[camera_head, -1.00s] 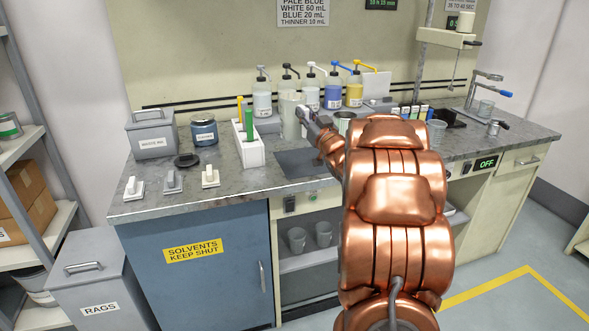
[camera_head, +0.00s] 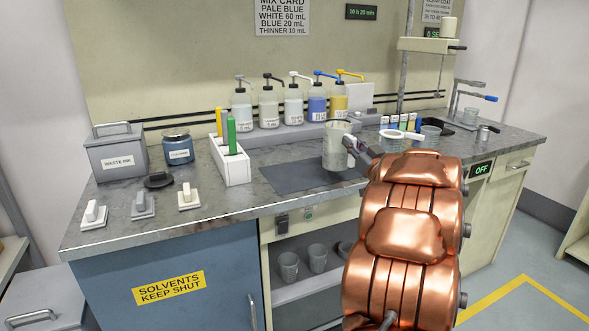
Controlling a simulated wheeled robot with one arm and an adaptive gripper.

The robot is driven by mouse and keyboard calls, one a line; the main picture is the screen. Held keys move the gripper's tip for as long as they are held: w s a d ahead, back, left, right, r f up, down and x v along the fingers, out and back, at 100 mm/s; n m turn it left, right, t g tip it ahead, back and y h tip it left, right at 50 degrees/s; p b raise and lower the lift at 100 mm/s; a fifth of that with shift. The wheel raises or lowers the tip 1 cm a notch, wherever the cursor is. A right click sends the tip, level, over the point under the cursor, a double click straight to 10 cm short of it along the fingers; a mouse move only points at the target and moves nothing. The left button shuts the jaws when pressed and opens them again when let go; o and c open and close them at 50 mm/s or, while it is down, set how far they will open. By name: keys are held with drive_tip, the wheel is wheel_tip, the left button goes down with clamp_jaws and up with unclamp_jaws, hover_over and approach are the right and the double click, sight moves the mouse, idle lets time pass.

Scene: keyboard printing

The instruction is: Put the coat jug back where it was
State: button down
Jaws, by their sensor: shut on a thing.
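A pale grey, cup-like jug (camera_head: 335,152) is upright over the back right part of the dark mat (camera_head: 290,178) on the bench. I take it for the coat jug; no label on it is readable. My gripper (camera_head: 352,146) is shut on its right side. I cannot tell whether the jug's base touches the surface. My copper arm hides the bench to the right of and in front of the gripper.
Several pump bottles (camera_head: 293,108) line the back. A white rack (camera_head: 231,165) with a green and a yellow item stands left. A shallow round vessel (camera_head: 391,141) and small labelled vials (camera_head: 403,122) are right of the jug. Grey cups (camera_head: 318,258) sit on the shelf below.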

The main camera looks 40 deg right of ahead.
drive_tip(key=w+a+f+b, duration=0.1)
drive_tip(key=w+a+f, duration=0.3)
drive_tip(key=w+a, duration=0.4)
drive_tip(key=shift+w+a+f, duration=0.3)
drive_tip(key=shift+w+a, duration=0.1)
drive_tip(key=shift+w, duration=1.35)
drive_tip(key=shift+f, duration=0.15)
drive_tip(key=c, duration=1.1)
unclamp_jaws()
drive_tip(key=shift+f, duration=0.1)
